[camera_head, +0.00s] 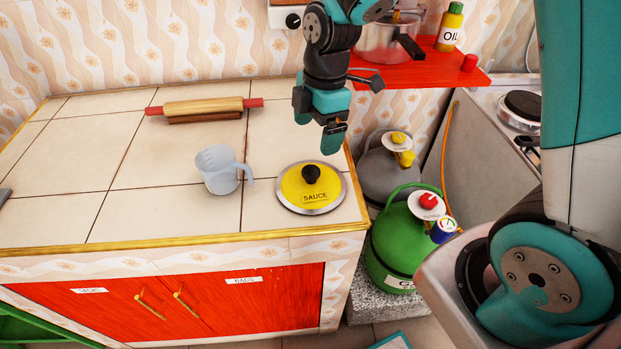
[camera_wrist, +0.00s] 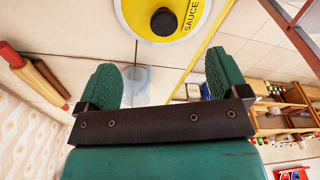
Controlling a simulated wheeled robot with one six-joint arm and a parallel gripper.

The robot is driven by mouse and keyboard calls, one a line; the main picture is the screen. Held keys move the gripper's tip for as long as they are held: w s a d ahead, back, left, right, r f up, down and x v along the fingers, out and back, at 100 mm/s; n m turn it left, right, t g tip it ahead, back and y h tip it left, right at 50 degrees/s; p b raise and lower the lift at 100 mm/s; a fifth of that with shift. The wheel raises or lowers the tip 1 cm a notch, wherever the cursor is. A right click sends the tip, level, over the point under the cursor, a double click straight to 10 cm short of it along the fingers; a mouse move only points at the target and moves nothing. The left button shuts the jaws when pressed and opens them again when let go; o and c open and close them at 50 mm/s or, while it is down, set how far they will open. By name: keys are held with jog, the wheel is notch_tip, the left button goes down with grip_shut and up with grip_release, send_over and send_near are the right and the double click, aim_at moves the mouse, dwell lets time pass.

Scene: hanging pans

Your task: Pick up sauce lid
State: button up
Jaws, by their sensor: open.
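The sauce lid (camera_head: 303,195) lies on the tiled counter near its front right corner. It is yellow with a pale metal rim, a black knob and the word SAUCE. My gripper (camera_head: 331,140) hangs above the counter, over and behind the lid, and does not touch it. In the wrist view the lid (camera_wrist: 172,14) is at the top, partly cut off by the frame edge, with its knob showing. My gripper (camera_wrist: 170,85) is open there, with two green fingers apart and nothing between them.
A rolling pin (camera_head: 204,106) lies at the back of the counter. A red shelf (camera_head: 420,74) with a pot and an oil bottle is behind my arm. A green gas cylinder (camera_head: 398,240) stands right of the counter.

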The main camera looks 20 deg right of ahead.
aim_at(312, 171)
jog(key=f, duration=0.5)
jog(key=shift+a+f, duration=0.2)
jog(key=shift+a, duration=0.15)
jog(key=shift+s+a+f+p, duration=0.1)
jog(key=shift+f+p, duration=0.15)
jog(key=shift+f, duration=0.65)
jog(key=shift+s+a+f+p, duration=0.15)
jog(key=shift+f+p, duration=0.15)
jog(key=shift+f, duration=0.55)
jog(key=shift+s+a+f+p, duration=0.1)
jog(key=shift+f+p, duration=0.15)
jog(key=shift+f, duration=0.65)
jog(key=c, duration=1.6)
